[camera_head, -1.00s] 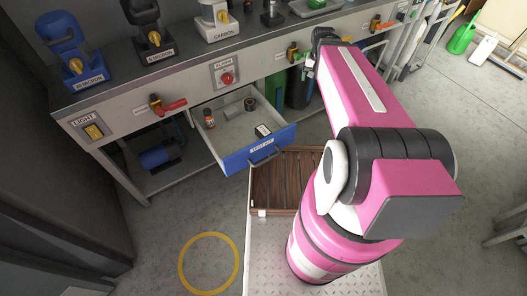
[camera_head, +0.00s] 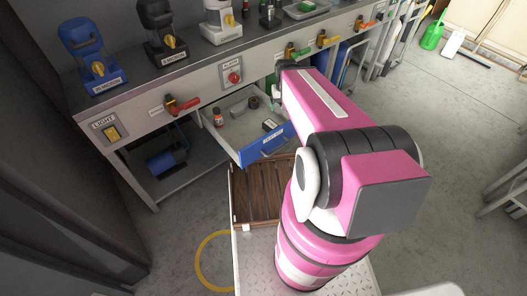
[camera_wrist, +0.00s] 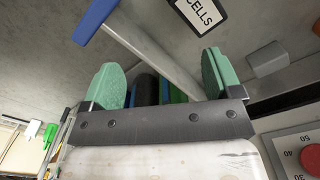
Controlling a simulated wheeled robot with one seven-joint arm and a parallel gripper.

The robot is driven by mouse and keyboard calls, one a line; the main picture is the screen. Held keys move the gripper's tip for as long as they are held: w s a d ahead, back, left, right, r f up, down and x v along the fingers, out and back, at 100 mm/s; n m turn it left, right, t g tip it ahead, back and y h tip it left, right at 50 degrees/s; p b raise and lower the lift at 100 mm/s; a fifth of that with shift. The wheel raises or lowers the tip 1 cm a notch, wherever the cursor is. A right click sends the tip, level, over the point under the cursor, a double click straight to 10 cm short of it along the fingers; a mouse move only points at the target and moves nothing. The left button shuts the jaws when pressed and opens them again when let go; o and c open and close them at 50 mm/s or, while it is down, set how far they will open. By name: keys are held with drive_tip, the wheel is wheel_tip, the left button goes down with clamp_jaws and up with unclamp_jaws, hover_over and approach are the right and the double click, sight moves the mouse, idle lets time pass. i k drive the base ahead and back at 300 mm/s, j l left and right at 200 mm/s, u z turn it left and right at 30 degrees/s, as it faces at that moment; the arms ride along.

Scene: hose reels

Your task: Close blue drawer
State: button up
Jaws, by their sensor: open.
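The blue-fronted drawer (camera_head: 252,152) is pulled out from under the grey workbench in the head view. Its tray is open at the top, and a small red-brown bottle (camera_head: 218,118), a dark round part (camera_head: 253,103) and a dark labelled item (camera_head: 269,125) lie in it. My pink arm reaches over to the drawer's right side. My gripper's green fingertips (camera_wrist: 163,79) are spread apart in the wrist view, with nothing seen held between them. In the head view my gripper is mostly hidden at the arm's far end, near the drawer's back right.
The workbench (camera_head: 140,82) carries blue, black and white machines. A red valve handle (camera_head: 186,104) and a light switch (camera_head: 111,131) are on its front. A slatted brown wooden panel (camera_head: 250,197) lies below the drawer. Floor at the left is open.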

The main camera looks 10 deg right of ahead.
sight(245, 139)
drive_tip(key=k+j+z, duration=0.1)
drive_tip(key=k+j, duration=0.35)
drive_tip(key=j, duration=0.15)
drive_tip(key=k+j+z, duration=0.15)
drive_tip(key=k+j, duration=0.35)
drive_tip(key=j, duration=0.1)
